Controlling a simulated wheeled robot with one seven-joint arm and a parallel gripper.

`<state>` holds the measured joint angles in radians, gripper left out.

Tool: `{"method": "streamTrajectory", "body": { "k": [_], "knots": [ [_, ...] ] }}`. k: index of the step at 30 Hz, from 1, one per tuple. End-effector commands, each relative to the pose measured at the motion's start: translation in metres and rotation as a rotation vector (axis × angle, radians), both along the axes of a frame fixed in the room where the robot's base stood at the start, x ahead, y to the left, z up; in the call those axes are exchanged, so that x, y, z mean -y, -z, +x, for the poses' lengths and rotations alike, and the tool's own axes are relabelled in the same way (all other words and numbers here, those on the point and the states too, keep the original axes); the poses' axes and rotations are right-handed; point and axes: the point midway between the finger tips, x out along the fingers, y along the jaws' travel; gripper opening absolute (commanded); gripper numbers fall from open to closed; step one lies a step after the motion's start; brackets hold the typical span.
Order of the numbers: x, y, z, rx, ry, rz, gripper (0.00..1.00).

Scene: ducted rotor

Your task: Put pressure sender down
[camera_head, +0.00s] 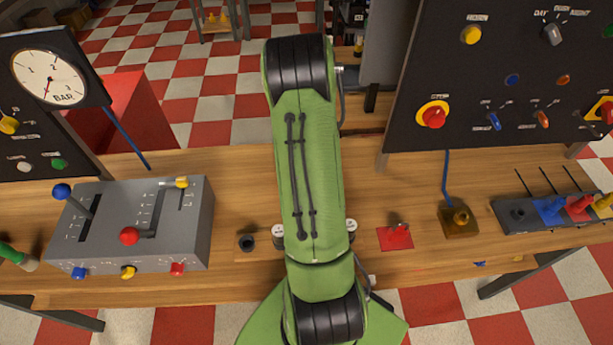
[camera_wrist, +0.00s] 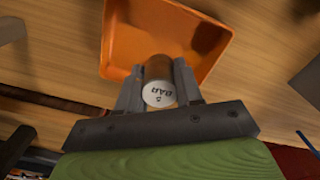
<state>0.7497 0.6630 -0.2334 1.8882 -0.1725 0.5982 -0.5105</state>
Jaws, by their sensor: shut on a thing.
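I cannot tell whether the sender touches the tray. In the head view my green arm covers the middle of the bench, and the gripper, sender and tray are hidden.
The wooden bench (camera_head: 370,190) holds a grey lever box (camera_head: 195,235) at left. A small dark cup (camera_head: 247,242) and a red square plate (camera_head: 392,244) flank my arm. A brown block with a brass fitting (camera_head: 460,218) stands at right. Upright panels (camera_head: 440,70) and a BAR gauge (camera_head: 50,77) rise behind.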

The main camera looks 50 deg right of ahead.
Motion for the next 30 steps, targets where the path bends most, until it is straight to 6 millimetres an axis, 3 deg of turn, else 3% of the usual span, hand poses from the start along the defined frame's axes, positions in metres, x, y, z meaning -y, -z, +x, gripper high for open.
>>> {"method": "streamTrajectory", "body": {
  "k": [7,9,16,17,21,30],
  "knots": [
    [-0.001,0.04,0.0,-0.002,0.0,0.002,0.06],
    [0.0,0.043,0.0,0.001,0.0,0.0,0.02],
    [0.0,0.044,0.0,0.002,0.0,-0.002,0.01],
    [0.0,0.044,0.0,0.002,0.0,-0.002,0.38],
    [0.0,0.043,0.0,0.002,0.0,-0.002,0.6],
    [0.0,0.041,0.0,0.002,0.0,-0.002,0.61]
  ]
}}
